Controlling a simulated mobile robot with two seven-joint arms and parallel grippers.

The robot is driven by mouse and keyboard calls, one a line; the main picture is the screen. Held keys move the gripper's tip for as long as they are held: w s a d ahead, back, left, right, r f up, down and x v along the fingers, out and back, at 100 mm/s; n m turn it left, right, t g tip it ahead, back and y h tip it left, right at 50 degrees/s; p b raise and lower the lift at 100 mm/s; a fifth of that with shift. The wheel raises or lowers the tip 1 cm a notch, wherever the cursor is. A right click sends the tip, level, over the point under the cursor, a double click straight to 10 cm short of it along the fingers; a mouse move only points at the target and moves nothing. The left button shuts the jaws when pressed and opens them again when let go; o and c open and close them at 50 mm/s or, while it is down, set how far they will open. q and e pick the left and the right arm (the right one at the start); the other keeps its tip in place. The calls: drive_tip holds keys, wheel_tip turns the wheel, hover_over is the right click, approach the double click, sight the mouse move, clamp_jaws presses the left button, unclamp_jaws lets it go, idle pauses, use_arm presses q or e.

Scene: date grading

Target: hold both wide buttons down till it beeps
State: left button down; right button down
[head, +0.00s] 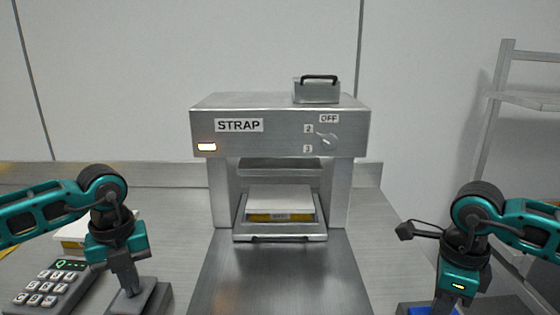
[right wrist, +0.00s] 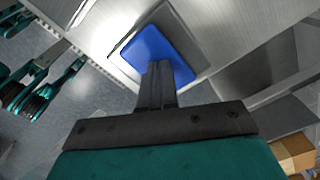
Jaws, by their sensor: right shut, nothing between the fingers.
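My right gripper (head: 450,303) is shut and empty above the blue wide button (head: 415,310) at lower right, which the frame's edge cuts off. In the right wrist view its fingertips (right wrist: 158,68) overlap the blue button (right wrist: 150,45). I cannot tell how far either button is pressed.
A white package with a yellow band (head: 280,205) lies on a tray inside the machine. A keypad (head: 45,287) with a green display stands left of the left button. A metal box with a black handle (head: 317,90) sits on top. A rack (head: 485,130) stands at right.

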drive_tip(key=shift+r, duration=0.4)
idle(1.7)
drive_tip(key=shift+f, duration=0.1)
idle(0.4)
